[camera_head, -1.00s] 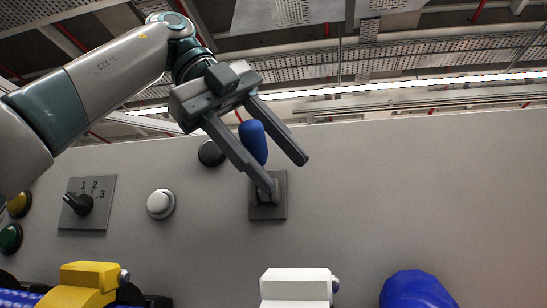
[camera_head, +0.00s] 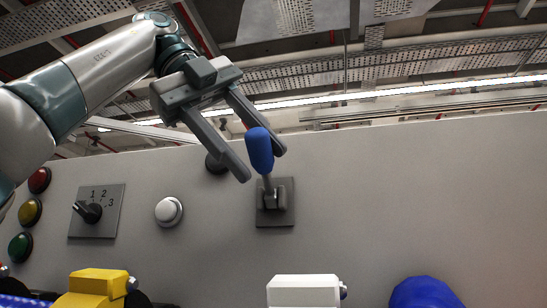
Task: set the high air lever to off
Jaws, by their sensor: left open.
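The lever has a blue handle (camera_head: 259,150) on a grey metal stem. It rises from a square grey plate (camera_head: 275,218) on the pale panel and points upward, leaning slightly left. I see no on or off marking on the plate. My left gripper (camera_head: 263,166) comes in from the upper left. It is open, with one finger to the left of the blue handle and the other behind or to the right of its upper part. I cannot tell whether either finger touches the handle. My right gripper is not in view.
To the left are a white button (camera_head: 169,211), a black knob (camera_head: 216,164), a rotary dial (camera_head: 90,212) marked 1, 2, 3, and red, yellow and green buttons. Yellow (camera_head: 98,282), white (camera_head: 304,290) and blue (camera_head: 424,292) parts stand below. The panel right of the lever is clear.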

